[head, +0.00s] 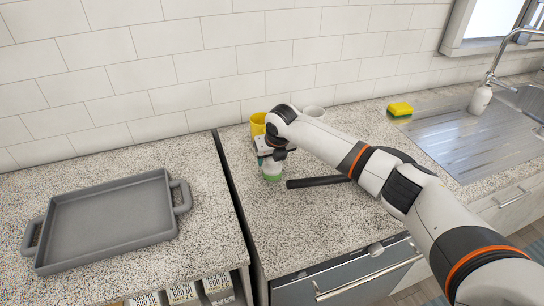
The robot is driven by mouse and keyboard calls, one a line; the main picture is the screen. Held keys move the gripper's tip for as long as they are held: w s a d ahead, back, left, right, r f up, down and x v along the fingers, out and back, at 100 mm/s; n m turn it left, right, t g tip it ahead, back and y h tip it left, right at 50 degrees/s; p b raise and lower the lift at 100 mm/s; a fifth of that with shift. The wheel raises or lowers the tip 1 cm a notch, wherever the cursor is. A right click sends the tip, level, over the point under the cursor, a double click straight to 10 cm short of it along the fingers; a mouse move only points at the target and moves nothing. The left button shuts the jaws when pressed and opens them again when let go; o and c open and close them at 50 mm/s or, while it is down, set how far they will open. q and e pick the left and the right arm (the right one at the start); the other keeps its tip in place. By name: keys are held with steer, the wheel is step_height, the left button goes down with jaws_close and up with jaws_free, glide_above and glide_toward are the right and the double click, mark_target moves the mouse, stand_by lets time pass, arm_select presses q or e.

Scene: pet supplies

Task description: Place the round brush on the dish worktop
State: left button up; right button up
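My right gripper (268,153) points down over the worktop (238,185) right of the dark gap. A small round white and green thing (272,173), perhaps the round brush, is directly under it at its fingertips. The fingers are small and partly hidden by the wrist, so I cannot tell whether they grip it or whether it touches the worktop. No other thing is clearly a round brush. My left gripper is not in view.
A grey two-handled tray (112,220) lies on the left worktop. A yellow mug (258,124) and a white mug (314,112) stand behind my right wrist. A black bar (315,182) lies right of the gripper. A yellow-green sponge (400,109) and soap bottle (480,98) are by the sink.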

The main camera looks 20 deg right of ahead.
steer(key=b+v, duration=0.1)
steer(key=v, duration=1.1)
steer(key=shift+r, duration=0.2)
